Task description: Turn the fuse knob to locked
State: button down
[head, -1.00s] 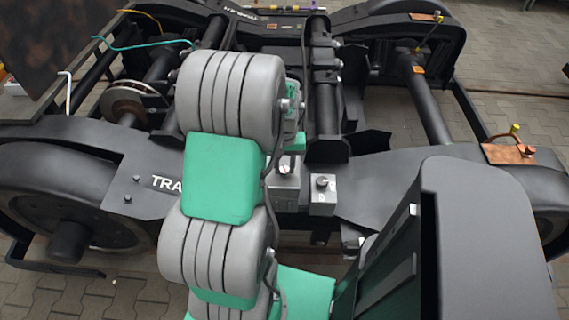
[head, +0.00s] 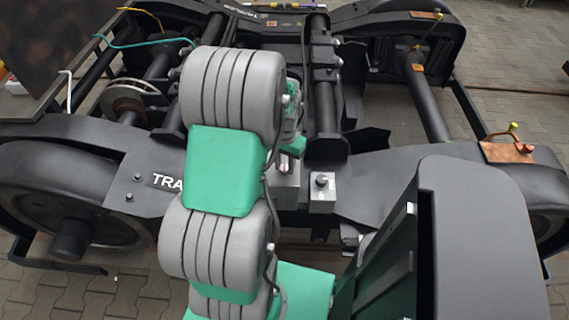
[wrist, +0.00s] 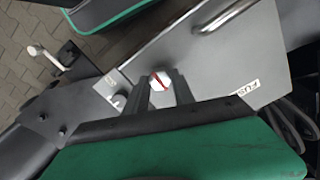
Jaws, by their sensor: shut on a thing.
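The fuse knob (wrist: 157,82), white with a red stripe, sits on a light grey panel (wrist: 195,60) lettered "FUS" in the wrist view. My gripper (wrist: 159,87) is shut on the knob, with one dark finger on either side of it. In the head view the grey fuse box (head: 286,190) stands on the bogie frame, partly hidden behind my arm. A bit of the knob's red and white (head: 286,162) shows above it. The lock marks cannot be read.
A small grey box with a round knob (head: 322,181) stands just right of the fuse box. Bogie beams and wheels surround it. A white-tipped lever (wrist: 34,51) lies at the upper left of the wrist view. Open paving lies beyond the bogie.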

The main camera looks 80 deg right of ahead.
aim_at(284, 167)
jog(key=c, duration=1.1)
grip_release()
jog(key=shift+o, duration=0.2)
notch_tip(284, 167, up, 8)
jog(key=shift+f, duration=0.1)
